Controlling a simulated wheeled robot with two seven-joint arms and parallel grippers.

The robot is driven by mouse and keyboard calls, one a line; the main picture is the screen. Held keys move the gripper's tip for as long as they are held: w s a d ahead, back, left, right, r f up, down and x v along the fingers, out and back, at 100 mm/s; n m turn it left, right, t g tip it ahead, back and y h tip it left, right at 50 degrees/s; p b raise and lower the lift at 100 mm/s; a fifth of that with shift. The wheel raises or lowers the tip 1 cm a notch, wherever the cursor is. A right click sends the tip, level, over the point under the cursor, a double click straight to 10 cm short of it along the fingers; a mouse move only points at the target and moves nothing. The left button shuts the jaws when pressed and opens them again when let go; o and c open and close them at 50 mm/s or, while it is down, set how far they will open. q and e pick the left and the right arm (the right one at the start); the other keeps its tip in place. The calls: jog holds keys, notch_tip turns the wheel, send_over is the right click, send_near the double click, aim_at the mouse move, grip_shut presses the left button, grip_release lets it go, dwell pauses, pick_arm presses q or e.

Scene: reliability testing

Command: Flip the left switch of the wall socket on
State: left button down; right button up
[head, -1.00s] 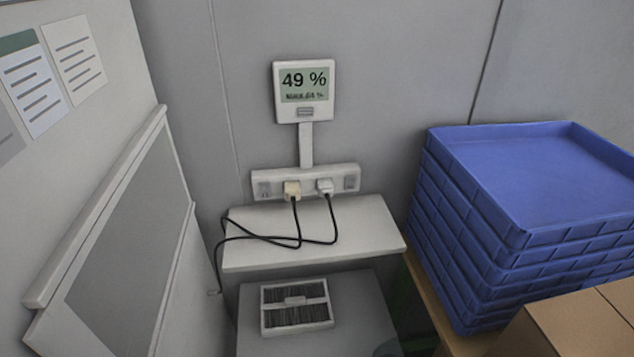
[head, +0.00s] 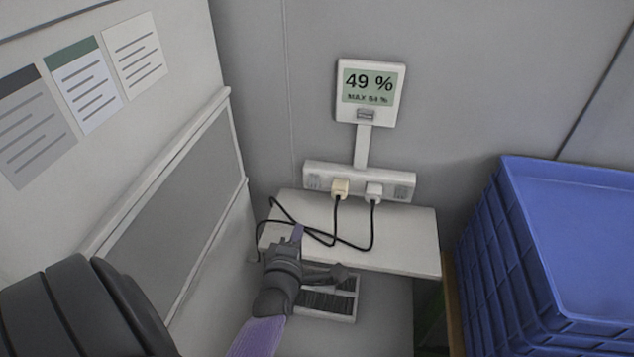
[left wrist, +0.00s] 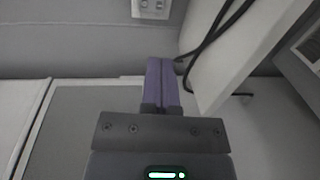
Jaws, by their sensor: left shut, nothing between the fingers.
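The white wall socket strip (head: 360,177) is on the grey wall, with a grey left switch (head: 314,182) and a grey right switch (head: 401,192). A cream plug (head: 340,187) and a white plug (head: 374,191) sit between them. My left gripper (head: 298,232) is shut and empty, its purple fingers pointing up, below the left switch and apart from it in the picture. In the left wrist view, the shut fingers (left wrist: 161,63) point towards the strip's end (left wrist: 152,9), partly cut off at the top edge. I cannot tell the switch's position. My right gripper is not in view.
A white shelf (head: 405,240) under the strip carries black cables (head: 372,230). A display (head: 370,92) reading 49 % stands above. Stacked blue crates (head: 500,250) are at right. A grey-panelled partition (head: 190,190) is at left. The wall around the left switch is clear.

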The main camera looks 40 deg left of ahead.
aim_at(313, 187)
pick_arm(q)
jog(key=b+x, duration=0.3)
jog(key=x, duration=0.1)
jog(key=b+x, duration=0.3)
jog(key=x, duration=0.2)
jog(key=b+x, duration=0.3)
jog(key=x, duration=0.1)
jog(key=shift+w+f, duration=0.15)
jog(key=shift+f, duration=0.15)
jog(key=shift+w+a, duration=0.2)
jog(key=shift+w+r, duration=0.1)
jog(key=shift+r, duration=0.1)
